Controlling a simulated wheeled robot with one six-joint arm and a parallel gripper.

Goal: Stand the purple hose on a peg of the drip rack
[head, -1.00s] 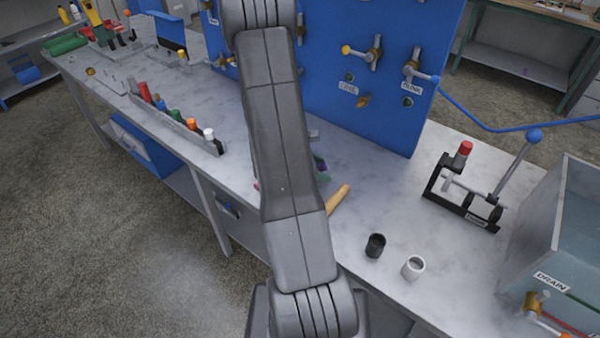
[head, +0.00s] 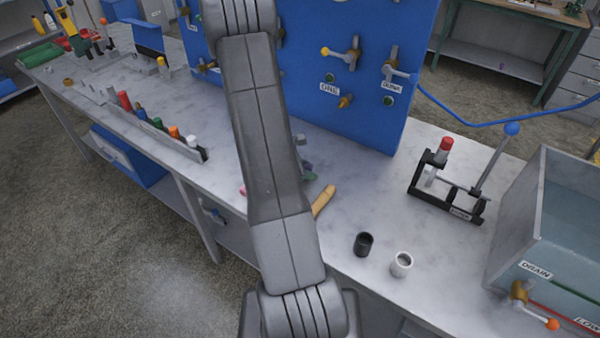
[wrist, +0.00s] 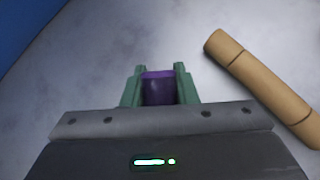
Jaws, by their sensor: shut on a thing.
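The purple hose (wrist: 158,90) shows in the wrist view as a short dark purple cylinder between the green fingers of my gripper (wrist: 159,72). The gripper is shut on it, above the pale bench top. Only the hose's near end shows; the rest is hidden by the fingers and the gripper body. In the head view my arm covers most of the gripper, with only small green and purple bits beside it. A long grey rack (head: 197,153) with several coloured upright pieces stands on the bench at left. I cannot tell whether it is the drip rack.
A tan cylinder (head: 324,201) lies right of my gripper. A black cup (head: 363,244) and a white cup (head: 401,264) stand at the front. A black lever stand (head: 446,204), a drain tank (head: 545,220) and a blue valve panel (head: 345,120) border the clear bench middle.

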